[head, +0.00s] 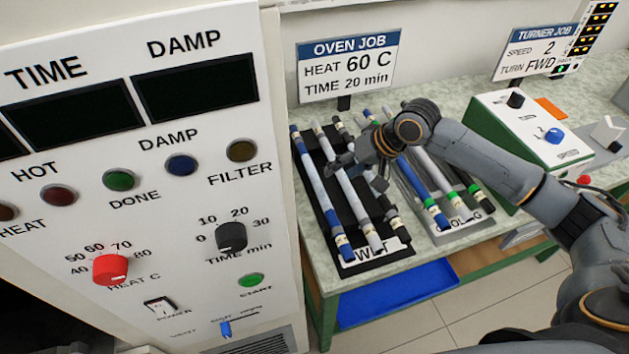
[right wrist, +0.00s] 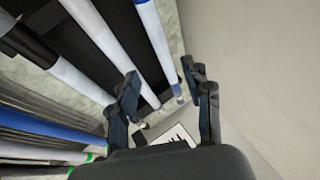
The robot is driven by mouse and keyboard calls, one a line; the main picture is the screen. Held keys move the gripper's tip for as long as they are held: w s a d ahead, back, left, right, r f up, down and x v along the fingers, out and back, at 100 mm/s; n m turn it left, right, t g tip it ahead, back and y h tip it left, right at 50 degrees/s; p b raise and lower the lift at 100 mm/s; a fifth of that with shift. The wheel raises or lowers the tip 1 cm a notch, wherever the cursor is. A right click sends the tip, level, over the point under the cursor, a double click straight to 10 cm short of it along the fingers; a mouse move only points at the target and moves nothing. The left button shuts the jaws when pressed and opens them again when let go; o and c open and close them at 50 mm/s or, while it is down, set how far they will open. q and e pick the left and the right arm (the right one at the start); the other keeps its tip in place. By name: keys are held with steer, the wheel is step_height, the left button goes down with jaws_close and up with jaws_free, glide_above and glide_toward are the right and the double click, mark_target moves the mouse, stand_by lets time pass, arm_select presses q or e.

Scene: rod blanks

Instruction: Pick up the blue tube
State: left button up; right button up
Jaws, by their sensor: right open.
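A solid blue tube (head: 420,188) lies in the grey rack on the right, partly hidden by my arm; it also shows at the left of the right wrist view (right wrist: 42,127). A white tube with blue ends (head: 321,195) lies leftmost in the black rack. In the right wrist view this blue-ended tube (right wrist: 157,40) runs toward the space between my fingers. My right gripper (head: 360,173) is open and empty above the black rack; its fingers also show in the right wrist view (right wrist: 160,82). Its height above the tubes is unclear. My left gripper is out of view.
The black rack, labelled WET (head: 376,254), also holds a white-ended and a black-ended tube. The grey rack (head: 465,232) holds green-banded tubes too. The oven panel (head: 130,190) stands close on the left. A green-and-white turner box (head: 530,125) stands at right. A blue tray (head: 395,295) sits below.

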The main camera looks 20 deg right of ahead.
mark_target(320, 183)
steer(key=x, duration=0.5)
steer(key=shift+w+a+r+p, duration=0.1)
steer(key=shift+p, duration=0.2)
steer(key=x, duration=0.3)
steer(key=shift+w+a+f+p, duration=0.1)
steer(key=shift+w+f+p, duration=0.1)
steer(key=shift+f+p, duration=0.1)
steer(key=shift+w+a+f, duration=0.1)
steer(key=shift+f, duration=0.1)
steer(key=shift+c, duration=1)
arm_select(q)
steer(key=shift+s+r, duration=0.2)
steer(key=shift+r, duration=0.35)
arm_select(e)
jaws_close()
